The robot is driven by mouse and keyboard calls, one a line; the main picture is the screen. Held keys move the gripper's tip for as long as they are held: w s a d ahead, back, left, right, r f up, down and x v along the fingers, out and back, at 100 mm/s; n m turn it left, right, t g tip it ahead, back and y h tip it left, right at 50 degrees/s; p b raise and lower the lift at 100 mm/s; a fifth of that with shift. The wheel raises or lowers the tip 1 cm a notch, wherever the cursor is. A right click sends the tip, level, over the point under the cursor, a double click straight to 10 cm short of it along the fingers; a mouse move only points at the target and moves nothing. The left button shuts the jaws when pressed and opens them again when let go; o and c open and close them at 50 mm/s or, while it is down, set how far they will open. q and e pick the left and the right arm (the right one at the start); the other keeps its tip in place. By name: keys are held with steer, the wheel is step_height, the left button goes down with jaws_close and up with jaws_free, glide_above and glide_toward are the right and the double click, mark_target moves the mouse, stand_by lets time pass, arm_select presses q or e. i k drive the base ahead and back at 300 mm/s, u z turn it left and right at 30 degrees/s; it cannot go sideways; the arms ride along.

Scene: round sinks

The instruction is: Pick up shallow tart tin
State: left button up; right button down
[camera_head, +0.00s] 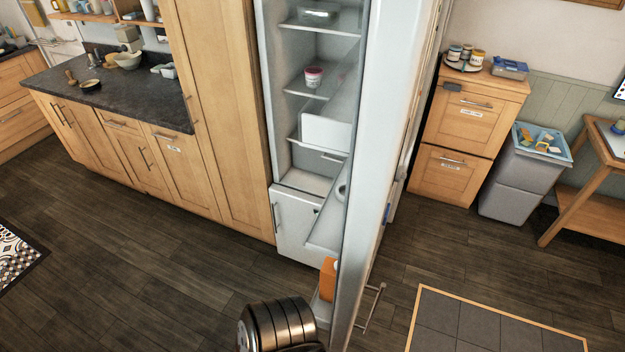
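I cannot make out a shallow tart tin for certain. A small, dark, shallow round dish (90,85) with a pale rim lies on the dark counter at the upper left; it is too small to tell whether it is the tin. Neither of my grippers is in view. A ribbed dark metal part, which looks like part of my arm, shows at the bottom middle, in front of the open fridge door.
The tall fridge door (385,120) stands open towards me, with a white-and-red tub (314,77) on a shelf inside. A wooden cabinet (465,130) and grey bin (520,180) stand at right. The counter (130,100) holds bowls. Dark floor (130,270) is clear at left.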

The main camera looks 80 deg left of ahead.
mark_target(92, 84)
steer(key=u, duration=2.9)
steer(key=k, duration=1.25)
steer(key=z, duration=0.7)
steer(key=i, duration=1.65)
steer(key=u, duration=1.7)
